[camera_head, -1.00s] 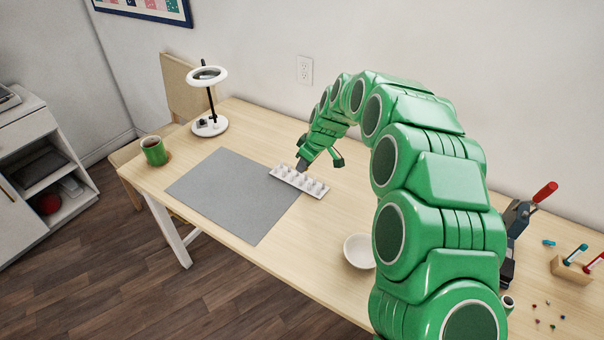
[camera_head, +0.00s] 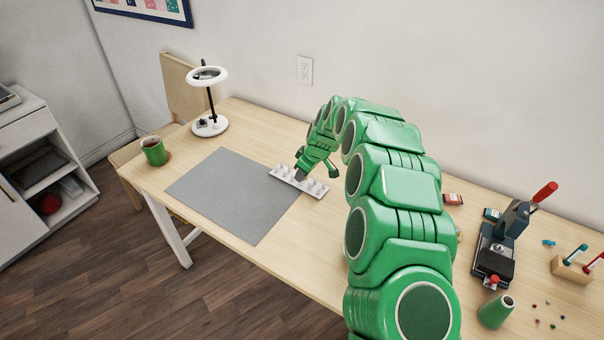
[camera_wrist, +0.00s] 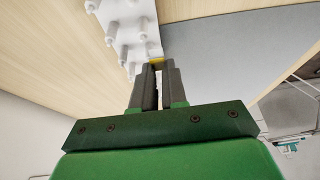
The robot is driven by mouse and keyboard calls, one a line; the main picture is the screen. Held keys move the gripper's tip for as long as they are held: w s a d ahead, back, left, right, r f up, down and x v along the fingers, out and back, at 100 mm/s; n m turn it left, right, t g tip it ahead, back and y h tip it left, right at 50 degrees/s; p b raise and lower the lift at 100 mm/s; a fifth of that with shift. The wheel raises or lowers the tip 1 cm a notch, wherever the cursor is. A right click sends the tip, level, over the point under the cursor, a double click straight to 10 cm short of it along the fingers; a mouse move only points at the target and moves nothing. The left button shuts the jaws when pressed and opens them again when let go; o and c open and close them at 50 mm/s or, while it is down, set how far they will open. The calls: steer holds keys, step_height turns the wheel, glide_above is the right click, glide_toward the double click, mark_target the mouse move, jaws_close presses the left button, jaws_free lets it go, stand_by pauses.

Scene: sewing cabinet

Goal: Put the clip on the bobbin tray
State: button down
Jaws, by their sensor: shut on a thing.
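The white bobbin tray (camera_head: 321,192) lies on the table at the right edge of the grey mat, with a row of upright pegs. In the wrist view the tray (camera_wrist: 145,42) runs up from just beyond my fingertips. My gripper (camera_head: 299,177) is over the tray, fingers pointing down. In the wrist view my gripper (camera_wrist: 157,70) is shut on a small yellow thing, which I take for the clip (camera_wrist: 156,60). Only its edge shows at the fingertips, close to the tray. I cannot tell whether it touches the tray. The clip is hidden in the head view.
The grey mat (camera_head: 228,195) is flat and bare. A green mug (camera_head: 154,152) and a magnifier lamp (camera_head: 209,125) stand at the left.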

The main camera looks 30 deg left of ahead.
steer(key=shift+f, duration=0.65)
steer(key=c, duration=1.2)
jaws_free()
steer(key=shift+o, duration=0.2)
steer(key=shift+r, duration=0.6)
steer(key=v, duration=1.2)
